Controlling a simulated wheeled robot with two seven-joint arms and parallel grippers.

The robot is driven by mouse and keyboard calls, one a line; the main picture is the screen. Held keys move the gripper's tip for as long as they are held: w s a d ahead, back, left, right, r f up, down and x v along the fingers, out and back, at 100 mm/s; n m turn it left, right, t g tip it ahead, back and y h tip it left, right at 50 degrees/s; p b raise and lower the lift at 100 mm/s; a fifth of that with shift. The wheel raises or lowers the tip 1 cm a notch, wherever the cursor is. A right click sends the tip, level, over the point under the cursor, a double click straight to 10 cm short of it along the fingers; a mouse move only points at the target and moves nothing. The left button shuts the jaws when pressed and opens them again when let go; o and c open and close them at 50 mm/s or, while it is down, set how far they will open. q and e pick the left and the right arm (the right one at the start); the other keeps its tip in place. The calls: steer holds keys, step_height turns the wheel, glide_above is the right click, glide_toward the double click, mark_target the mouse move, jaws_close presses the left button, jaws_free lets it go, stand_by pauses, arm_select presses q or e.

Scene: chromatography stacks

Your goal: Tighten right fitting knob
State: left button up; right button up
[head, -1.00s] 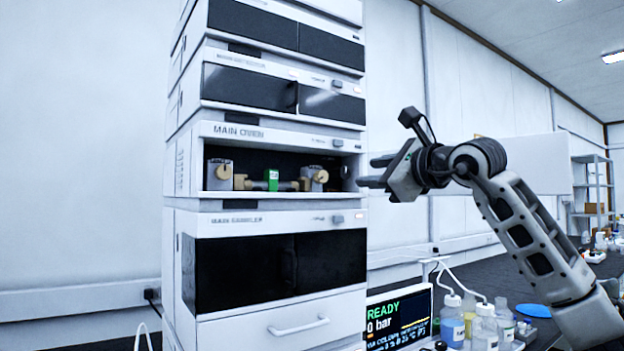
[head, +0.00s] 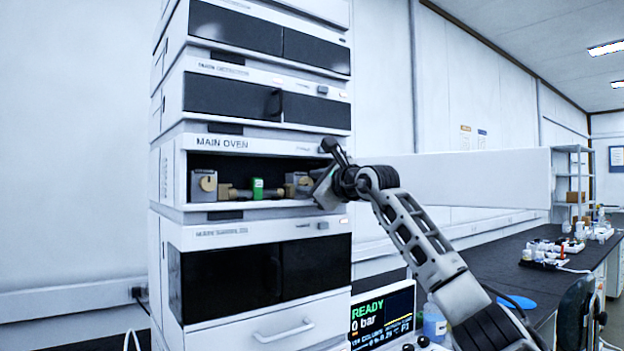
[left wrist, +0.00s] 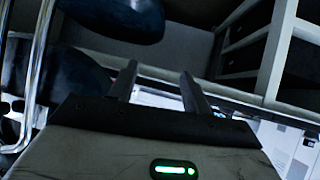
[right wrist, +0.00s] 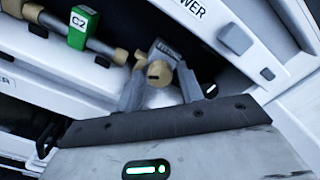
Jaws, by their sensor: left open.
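The oven compartment (head: 270,170) is open, with a column assembly inside. The right fitting knob is a round tan cap with a dark slot; it shows in the right wrist view (right wrist: 158,73), between and just beyond the fingertips. In the head view my right gripper (head: 318,190) reaches the compartment's right end and partly covers that fitting (head: 300,180). My right gripper's fingers (right wrist: 162,68) stand apart on either side of the knob; contact is unclear. The left knob (head: 208,183) and green column tag (head: 257,188) are in clear view. My left gripper (left wrist: 158,68) is open and empty, away from the stack.
Closed dark-fronted modules stand above and below the oven (head: 265,275). A READY display (head: 382,320) and a bottle (head: 433,322) sit at lower right. A dark bench (head: 465,262) extends right. A dark rounded seat and metal tube (left wrist: 40,50) lie near my left gripper.

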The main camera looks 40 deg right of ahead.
steer(key=c, duration=0.7)
